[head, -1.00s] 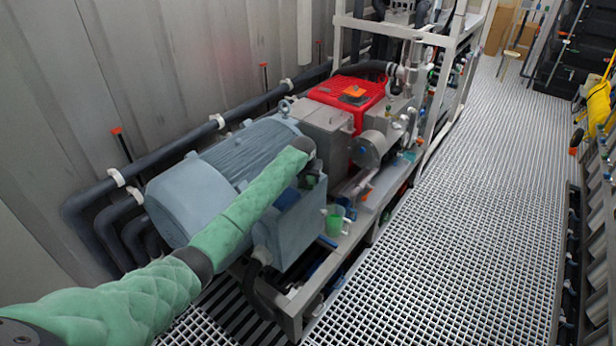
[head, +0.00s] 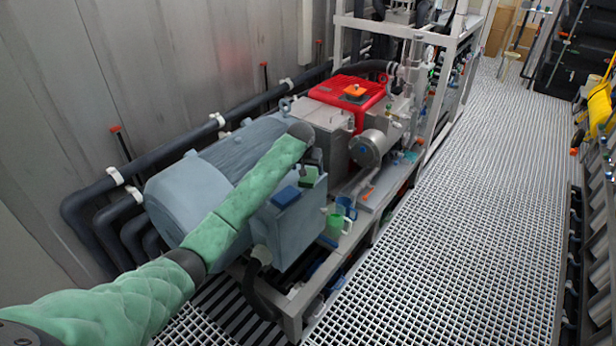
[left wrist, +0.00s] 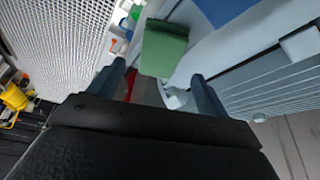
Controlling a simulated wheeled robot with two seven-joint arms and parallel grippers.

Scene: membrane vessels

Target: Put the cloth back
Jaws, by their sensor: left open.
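A small green folded piece (head: 309,177), possibly the cloth, lies on top of the grey-blue box beside the motor. It also shows in the left wrist view (left wrist: 163,50), beyond and between my finger tips. A flat blue piece (head: 286,195) lies on the same box, nearer the camera; part of it shows at the top of the wrist view (left wrist: 222,8). I cannot tell for sure which is the cloth.
The large grey-blue motor (head: 190,190) stands under my left arm. A red-topped pump (head: 350,92) is behind it. A green cup (head: 335,222) and a blue cup (head: 345,208) stand on the skid edge. The grating walkway (head: 450,220) to the right is clear.

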